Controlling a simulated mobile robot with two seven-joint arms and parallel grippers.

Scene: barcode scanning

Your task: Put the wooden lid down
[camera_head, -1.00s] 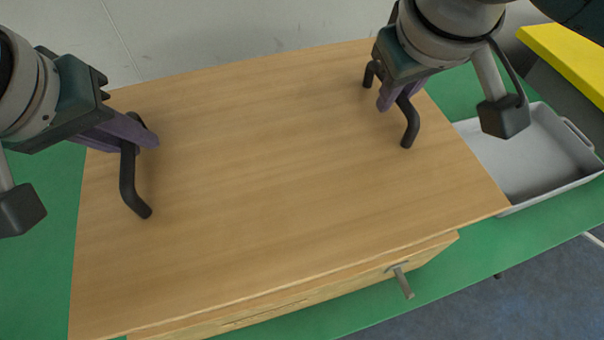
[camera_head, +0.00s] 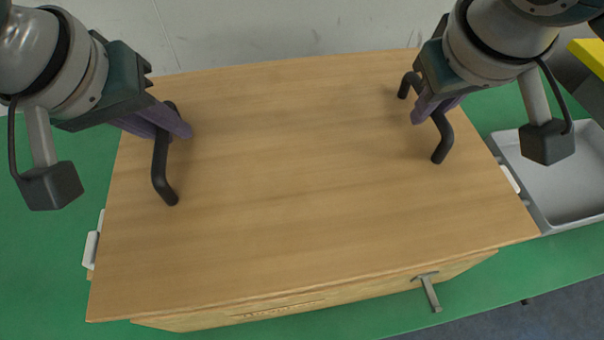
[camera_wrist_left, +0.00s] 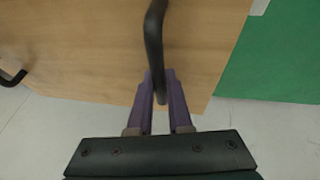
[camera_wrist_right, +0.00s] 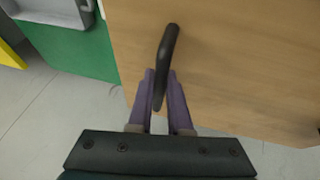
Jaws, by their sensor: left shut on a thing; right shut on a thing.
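The wooden lid (camera_head: 300,180) is a wide, light-brown board with a black handle near each side. My left gripper (camera_head: 180,130) is shut on the left black handle (camera_head: 160,170), and that grip also shows in the left wrist view (camera_wrist_left: 160,90). My right gripper (camera_head: 425,112) is shut on the right black handle (camera_head: 442,140), also seen in the right wrist view (camera_wrist_right: 160,90). The lid lies over a wooden box (camera_head: 350,297), whose front shows below the lid's front edge. Whether the lid touches the box rim is hard to tell.
A grey tray (camera_head: 560,185) stands to the right on the green table (camera_head: 45,270). A metal latch (camera_head: 428,292) hangs at the box front. White clips (camera_head: 91,250) show at the lid's left side.

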